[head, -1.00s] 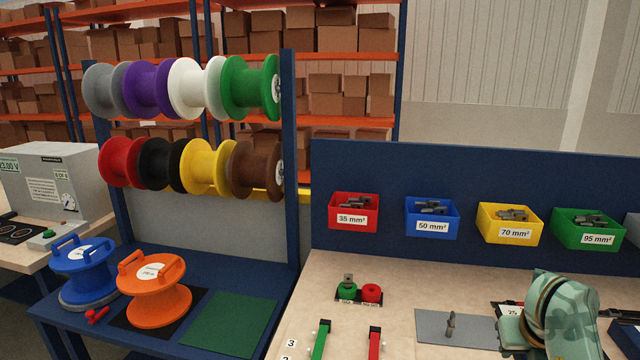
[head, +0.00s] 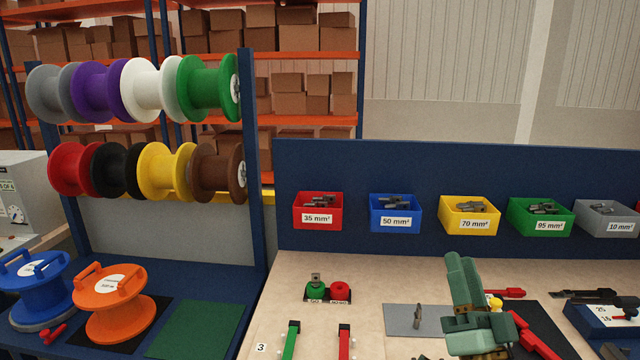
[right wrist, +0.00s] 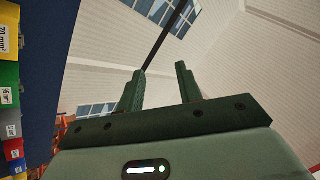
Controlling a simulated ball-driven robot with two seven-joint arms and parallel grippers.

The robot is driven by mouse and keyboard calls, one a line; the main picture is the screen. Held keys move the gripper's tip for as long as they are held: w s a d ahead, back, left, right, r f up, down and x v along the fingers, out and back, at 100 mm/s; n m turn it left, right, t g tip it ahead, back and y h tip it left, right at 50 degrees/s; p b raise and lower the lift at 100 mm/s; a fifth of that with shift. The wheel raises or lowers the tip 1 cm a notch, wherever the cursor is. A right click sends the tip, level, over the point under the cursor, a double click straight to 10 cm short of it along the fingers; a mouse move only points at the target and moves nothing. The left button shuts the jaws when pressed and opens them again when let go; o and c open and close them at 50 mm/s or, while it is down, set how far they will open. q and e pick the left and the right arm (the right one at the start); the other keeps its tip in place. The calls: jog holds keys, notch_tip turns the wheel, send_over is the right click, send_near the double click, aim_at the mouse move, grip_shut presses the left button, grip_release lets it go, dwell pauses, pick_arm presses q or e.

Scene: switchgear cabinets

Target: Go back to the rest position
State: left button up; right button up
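My right gripper (head: 464,266) is green and stands over the right part of the workbench (head: 375,285), pointing up. In the right wrist view my right gripper (right wrist: 160,72) has its two fingers apart, with nothing between them. Past the fingers are only wall, ceiling and windows. My left gripper is in neither view.
Bins hang on the blue back panel (head: 350,165), including a red bin (head: 318,211) and a yellow bin (head: 470,218). A grey plate (head: 400,317), a green button (head: 316,291) and a red button (head: 340,290) are on the bench. Cable reels (head: 115,305) stand left.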

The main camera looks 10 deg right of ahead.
jog(key=a+f+n+g+y, duration=0.6)
jog(key=a+f+n+y, duration=0.35)
jog(key=n, duration=0.25)
jog(key=s+f+n+g+h, duration=0.35)
jog(key=f+g, duration=0.25)
jog(key=f, duration=0.5)
jog(key=s+d+f+n+g+h, duration=0.1)
jog(key=s+d+f+g+h, duration=0.7)
jog(key=s, duration=0.4)
jog(key=s+a+f+g+y, duration=0.1)
jog(key=s+a+f+y, duration=0.15)
jog(key=f, duration=1.15)
jog(key=s+a+f+g+y, duration=0.1)
jog(key=s+f+y, duration=0.15)
jog(key=f, duration=1.15)
jog(key=s+f+m+g, duration=0.2)
jog(key=s+f+m, duration=0.1)
jog(key=s+f, duration=1)
jog(key=s, duration=0.5)
jog(key=shift+d+f+g+y, duration=0.15)
jog(key=shift+f+g+y, duration=0.05)
jog(key=shift+g+y, duration=0.1)
